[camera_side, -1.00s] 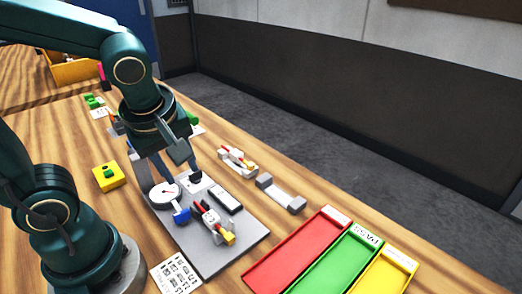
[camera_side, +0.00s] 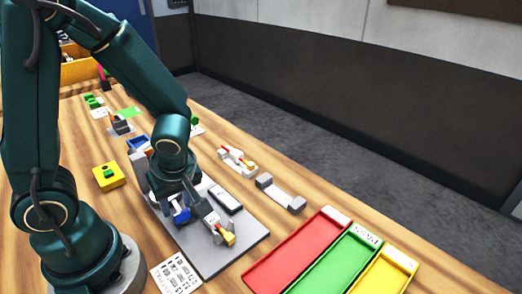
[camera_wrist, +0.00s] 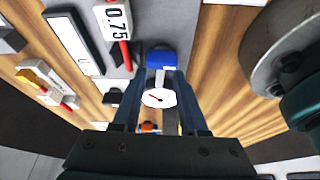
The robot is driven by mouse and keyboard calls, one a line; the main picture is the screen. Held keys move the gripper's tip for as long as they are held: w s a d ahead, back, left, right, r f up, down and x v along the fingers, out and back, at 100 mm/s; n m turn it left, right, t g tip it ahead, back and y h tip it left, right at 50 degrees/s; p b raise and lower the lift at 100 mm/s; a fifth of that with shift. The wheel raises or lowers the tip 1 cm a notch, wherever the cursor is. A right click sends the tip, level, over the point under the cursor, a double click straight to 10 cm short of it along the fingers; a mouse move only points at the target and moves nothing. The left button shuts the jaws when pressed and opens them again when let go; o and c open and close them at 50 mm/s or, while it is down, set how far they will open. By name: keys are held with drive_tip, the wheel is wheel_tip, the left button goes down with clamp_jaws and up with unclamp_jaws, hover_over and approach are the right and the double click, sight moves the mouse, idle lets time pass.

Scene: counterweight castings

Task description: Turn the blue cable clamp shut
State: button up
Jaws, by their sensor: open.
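The blue cable clamp (camera_side: 181,214) is on the grey plate (camera_side: 240,243), at its near-left part in the side view. In the wrist view the clamp's blue block (camera_wrist: 160,56) lies just beyond my fingertips, with a pale strip running from it between the fingers. My gripper (camera_side: 186,209) points down over the clamp with its jaws open, one finger to each side. It also shows in the wrist view (camera_wrist: 161,74). I cannot tell whether the fingers touch the clamp. A round white dial (camera_wrist: 158,97) shows between the fingers.
A black-and-white module (camera_side: 226,199) and a red-and-yellow-handled tool (camera_side: 226,238) are on the plate close by. A yellow box (camera_side: 108,176) stands to the left. Red (camera_side: 290,258), green and yellow trays lie at the right front.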

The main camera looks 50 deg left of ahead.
drive_tip(key=shift+c, duration=0.3)
clamp_jaws()
drive_tip(key=shift+w+m+t, duration=0.1)
drive_tip(key=shift+m+t, duration=0.3)
drive_tip(key=shift+m, duration=0.4)
drive_tip(key=shift+o, duration=0.3)
unclamp_jaws()
